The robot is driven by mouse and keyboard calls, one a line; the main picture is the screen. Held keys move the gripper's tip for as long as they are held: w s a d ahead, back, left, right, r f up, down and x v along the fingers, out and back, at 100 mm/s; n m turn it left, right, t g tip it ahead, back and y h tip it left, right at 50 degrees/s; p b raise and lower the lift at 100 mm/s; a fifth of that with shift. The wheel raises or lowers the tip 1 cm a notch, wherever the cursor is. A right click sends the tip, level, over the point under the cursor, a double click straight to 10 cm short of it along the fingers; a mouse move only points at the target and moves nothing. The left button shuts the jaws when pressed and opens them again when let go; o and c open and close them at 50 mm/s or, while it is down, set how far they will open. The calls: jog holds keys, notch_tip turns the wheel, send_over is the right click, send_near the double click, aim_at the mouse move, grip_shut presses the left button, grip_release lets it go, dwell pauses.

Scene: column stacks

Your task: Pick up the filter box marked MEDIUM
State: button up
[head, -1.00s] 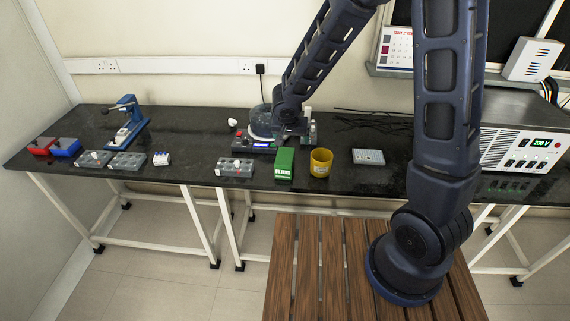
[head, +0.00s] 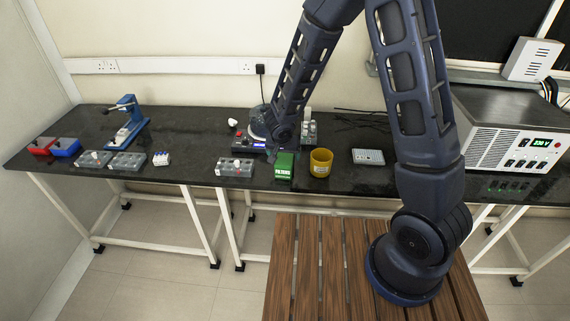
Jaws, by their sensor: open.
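A green box (head: 284,172) stands near the front edge of the black bench, left of a yellow tub. White lettering shows on its front and seems to read FILTERS; I cannot make out the word MEDIUM on it. My gripper (head: 281,150) is at the low end of my arm, just behind and above the green box, and overlaps its upper edge in the picture. The gripper is open. Its fingers are small and dark, and I cannot tell whether they touch the box.
The yellow tub (head: 320,162) stands right of the box. A grey tray with small parts (head: 234,168) lies to its left. A device with a blue display (head: 254,146) and a round-based apparatus are behind. A pale tray (head: 368,157) lies further right, with bare bench around it.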

aim_at(285, 156)
jog(key=x, duration=0.3)
jog(key=shift+w+d, duration=0.15)
jog(key=shift+w, duration=0.05)
jog(key=shift+x, duration=0.8)
jog(key=shift+f, duration=0.25)
jog(key=c, duration=1.1)
jog(key=shift+r, duration=0.1)
